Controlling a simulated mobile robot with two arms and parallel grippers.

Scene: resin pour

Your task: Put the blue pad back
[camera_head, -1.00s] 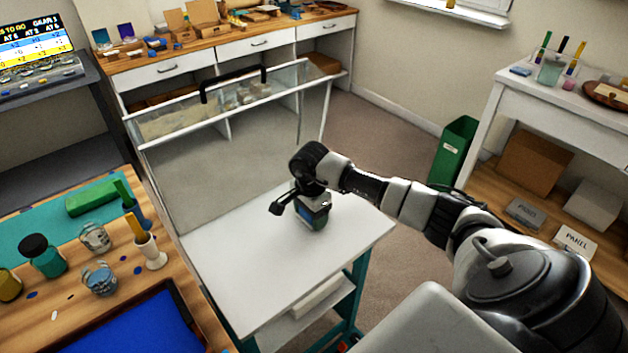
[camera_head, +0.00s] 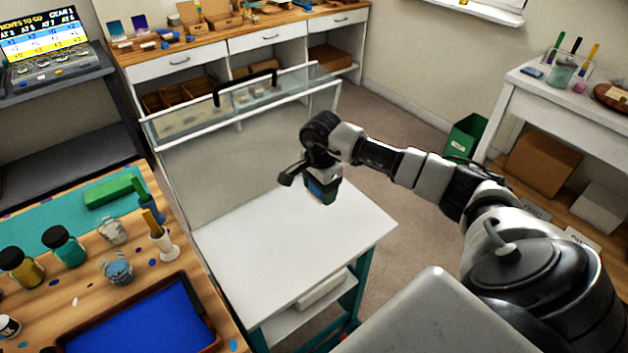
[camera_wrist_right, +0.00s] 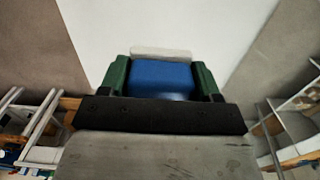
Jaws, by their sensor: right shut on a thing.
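The blue pad (camera_wrist_right: 162,77) is between the two green fingers of my right gripper (camera_wrist_right: 163,85) in the right wrist view. A pale grey-white edge shows just beyond the pad. In the head view the right gripper (camera_head: 322,190) points down over the far part of the white cart top (camera_head: 270,260). The gripper looks a little above the cart top. My left gripper is not in view.
A wooden bench (camera_head: 95,290) on the left holds jars, a green block (camera_head: 113,191) and a blue-lined tray (camera_head: 140,325). A glass-fronted panel (camera_head: 245,105) stands behind the cart. A white shelf unit (camera_head: 540,95) and a green bin (camera_head: 466,135) are at right. Most of the cart top is clear.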

